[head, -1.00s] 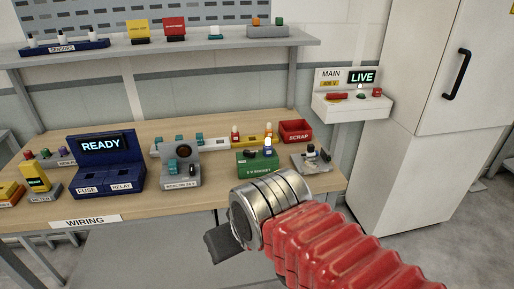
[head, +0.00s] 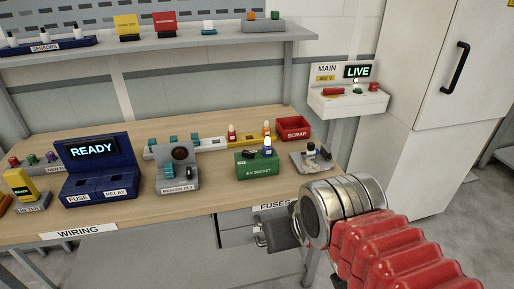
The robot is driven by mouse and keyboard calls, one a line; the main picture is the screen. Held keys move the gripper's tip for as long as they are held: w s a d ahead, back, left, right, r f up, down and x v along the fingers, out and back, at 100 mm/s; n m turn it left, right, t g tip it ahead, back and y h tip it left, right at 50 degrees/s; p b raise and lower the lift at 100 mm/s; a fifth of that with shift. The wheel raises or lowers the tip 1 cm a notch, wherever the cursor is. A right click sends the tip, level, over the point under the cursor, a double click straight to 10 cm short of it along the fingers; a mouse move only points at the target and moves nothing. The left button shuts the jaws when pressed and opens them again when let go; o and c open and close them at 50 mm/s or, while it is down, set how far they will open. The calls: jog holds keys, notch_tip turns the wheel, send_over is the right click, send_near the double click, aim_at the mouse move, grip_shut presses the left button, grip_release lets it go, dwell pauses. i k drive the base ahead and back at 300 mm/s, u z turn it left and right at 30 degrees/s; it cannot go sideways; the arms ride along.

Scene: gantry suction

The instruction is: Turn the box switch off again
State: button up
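A white MAIN box (head: 347,101) is mounted on the wall at the right, with a lit display (head: 358,71) reading LIVE. It carries a red lever-like part (head: 333,92), a green part (head: 358,89) and a red knob (head: 374,86). A green box (head: 258,166) on the bench has a small black part (head: 249,154) on top. Which of these is the box switch I cannot tell.
The wooden bench (head: 120,222) holds a blue READY unit (head: 98,170), a grey beacon unit (head: 178,175), a red SCRAP bin (head: 293,128) and a grey fixture (head: 312,160). A shelf (head: 160,52) runs above. A white cabinet (head: 400,150) stands at right.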

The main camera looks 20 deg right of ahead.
aim_at(245, 153)
jog(key=i, duration=1)
